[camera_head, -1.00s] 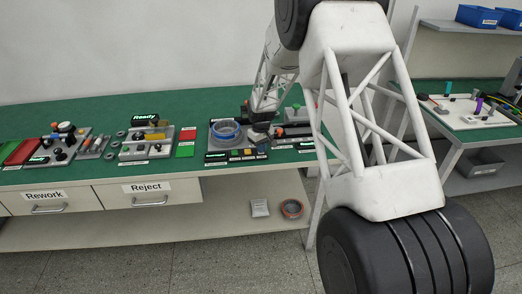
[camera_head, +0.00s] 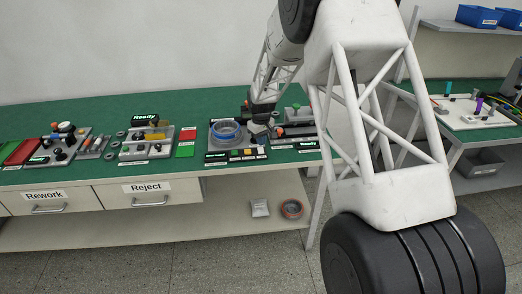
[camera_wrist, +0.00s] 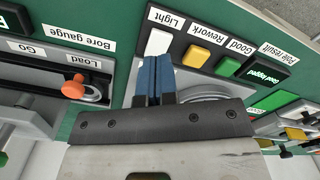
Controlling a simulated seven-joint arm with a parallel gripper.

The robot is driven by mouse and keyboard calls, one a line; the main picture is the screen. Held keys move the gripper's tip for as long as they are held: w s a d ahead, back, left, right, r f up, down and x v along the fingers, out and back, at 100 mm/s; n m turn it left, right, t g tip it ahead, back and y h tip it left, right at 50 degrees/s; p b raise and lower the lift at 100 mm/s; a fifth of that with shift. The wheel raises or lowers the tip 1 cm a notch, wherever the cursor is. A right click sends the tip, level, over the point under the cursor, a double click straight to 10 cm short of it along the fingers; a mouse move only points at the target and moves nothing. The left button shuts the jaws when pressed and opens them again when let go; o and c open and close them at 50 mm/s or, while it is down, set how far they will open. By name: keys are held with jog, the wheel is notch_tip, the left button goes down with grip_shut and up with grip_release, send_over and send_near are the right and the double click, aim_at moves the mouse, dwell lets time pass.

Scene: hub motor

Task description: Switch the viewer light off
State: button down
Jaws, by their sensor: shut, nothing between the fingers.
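The white Light button (camera_wrist: 159,42) sits at the left end of a labelled button row on the viewer panel in the wrist view. My gripper (camera_wrist: 156,62) is shut and empty, its blue fingertips close to the Light button's near edge. I cannot tell whether they touch it. Whether the viewer light is on is unclear to me.
Beside the Light button are the yellow Rework button (camera_wrist: 197,56), the green Good button (camera_wrist: 228,67) and a green "Good logged" display (camera_wrist: 268,76). The bore gauge (camera_wrist: 50,78) with an orange knob (camera_wrist: 73,89) is at left. Other fixtures stand along the green bench (camera_head: 80,113).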

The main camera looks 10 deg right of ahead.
aim_at(261, 152)
jog(key=shift+r, duration=1.55)
jog(key=shift+s+r, duration=0.1)
jog(key=shift+s+r, duration=0.15)
jog(key=shift+r, duration=0.15)
jog(key=s+d+r+m+t, duration=0.1)
jog(key=s+d+r+m, duration=0.1)
jog(key=s+r, duration=0.9)
jog(key=s+d+r+m, duration=0.1)
jog(key=s+d+r, duration=0.1)
jog(key=s+r, duration=0.95)
jog(key=s+d+m+t, duration=0.1)
jog(key=s+d+m, duration=0.1)
jog(key=s, duration=2.9)
jog(key=shift+s+d+f+m+t, duration=0.2)
jog(key=shift+s+f+m+t, duration=0.1)
jog(key=shift+s+f+m, duration=0.25)
